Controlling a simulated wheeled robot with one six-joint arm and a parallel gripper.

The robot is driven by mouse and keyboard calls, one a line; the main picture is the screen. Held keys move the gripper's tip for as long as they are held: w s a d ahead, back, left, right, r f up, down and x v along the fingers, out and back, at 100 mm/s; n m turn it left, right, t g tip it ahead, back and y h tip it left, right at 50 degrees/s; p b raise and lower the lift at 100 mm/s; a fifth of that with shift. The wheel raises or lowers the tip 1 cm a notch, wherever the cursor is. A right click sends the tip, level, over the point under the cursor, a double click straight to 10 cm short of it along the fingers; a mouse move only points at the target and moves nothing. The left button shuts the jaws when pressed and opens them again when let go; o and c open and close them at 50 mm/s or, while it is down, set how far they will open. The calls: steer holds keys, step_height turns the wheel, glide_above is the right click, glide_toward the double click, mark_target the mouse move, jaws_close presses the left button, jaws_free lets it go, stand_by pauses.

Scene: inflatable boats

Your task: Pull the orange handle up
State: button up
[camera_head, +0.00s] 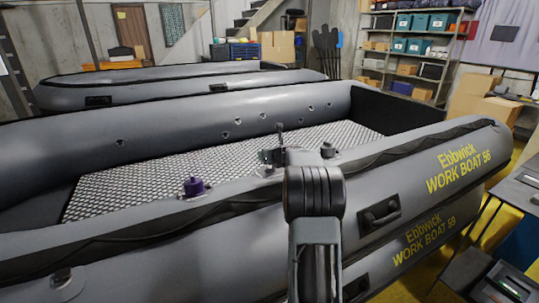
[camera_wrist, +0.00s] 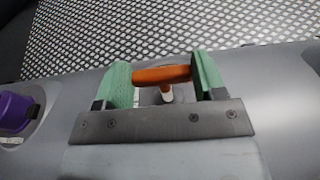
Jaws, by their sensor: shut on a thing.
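The orange handle (camera_wrist: 162,74) shows in the wrist view, a short bar on top of a pale stem, close to the boat's grey tube. My gripper (camera_wrist: 164,78) has its two green-padded fingers on either side of the handle, shut on its ends. In the head view my gripper (camera_head: 272,155) is over the near tube of the grey boat (camera_head: 250,215), partly hidden behind my own wrist. The orange handle cannot be made out in the head view.
A purple knob (camera_head: 194,186) sits on the tube to the left; it also shows in the wrist view (camera_wrist: 14,112). A dark fitting (camera_head: 328,150) stands to the right of my gripper. The patterned boat floor (camera_head: 130,190) beyond is clear. Another boat (camera_head: 190,85) lies behind.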

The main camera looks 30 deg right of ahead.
steer(key=shift+w+r, duration=0.1)
steer(key=shift+r, duration=0.25)
steer(key=o, duration=1.3)
steer(key=shift+f, duration=0.15)
steer(key=b+v, duration=0.2)
steer(key=v, duration=1.2)
steer(key=shift+f, duration=0.15)
